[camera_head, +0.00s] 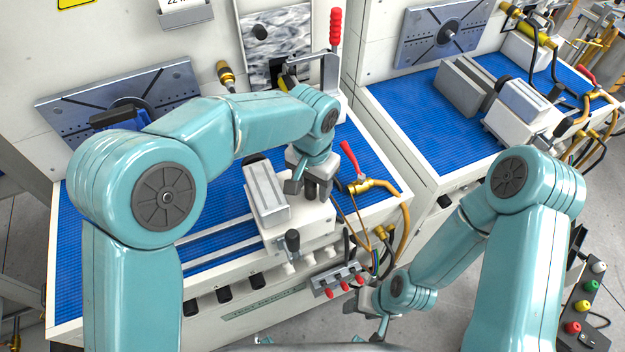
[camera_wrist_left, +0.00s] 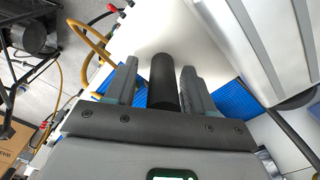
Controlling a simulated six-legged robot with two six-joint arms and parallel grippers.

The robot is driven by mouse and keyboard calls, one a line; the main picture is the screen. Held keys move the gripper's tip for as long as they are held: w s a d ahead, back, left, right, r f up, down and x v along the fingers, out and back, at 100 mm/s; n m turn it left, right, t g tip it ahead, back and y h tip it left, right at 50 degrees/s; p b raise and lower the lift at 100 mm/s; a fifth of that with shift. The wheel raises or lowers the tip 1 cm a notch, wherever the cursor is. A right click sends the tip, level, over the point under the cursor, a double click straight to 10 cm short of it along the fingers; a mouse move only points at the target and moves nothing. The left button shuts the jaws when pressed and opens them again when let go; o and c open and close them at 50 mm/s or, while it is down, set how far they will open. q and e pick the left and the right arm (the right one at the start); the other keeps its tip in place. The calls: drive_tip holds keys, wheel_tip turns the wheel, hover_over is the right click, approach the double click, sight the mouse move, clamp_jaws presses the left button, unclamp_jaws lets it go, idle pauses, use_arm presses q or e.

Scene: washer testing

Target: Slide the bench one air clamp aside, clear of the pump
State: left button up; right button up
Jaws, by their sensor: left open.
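The bench one air clamp (camera_head: 300,222) is a white block with a grey ribbed piece on top, at the right front of the bench's blue mat. My left gripper (camera_head: 310,187) is low over its right side. In the left wrist view a dark upright post (camera_wrist_left: 164,80) stands between the two open fingers, with a gap on each side. The clamp's pale body (camera_wrist_left: 165,30) lies beyond it. I cannot pick out the pump for certain; my left arm covers part of the bench. My right gripper (camera_head: 376,312) hangs low in front of the bench; its finger gap is unclear.
Rails cross the blue mat (camera_head: 90,265) left of the clamp, where there is free room. A red-handled valve with a yellow hose (camera_head: 385,188) is close on the right. A red-handled toggle clamp (camera_head: 335,35) stands behind. A second bench (camera_head: 420,150) is at right.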

use_arm(q)
wheel_tip(320, 180, up, 16)
drive_tip(key=shift+r, duration=0.15)
idle(1.0)
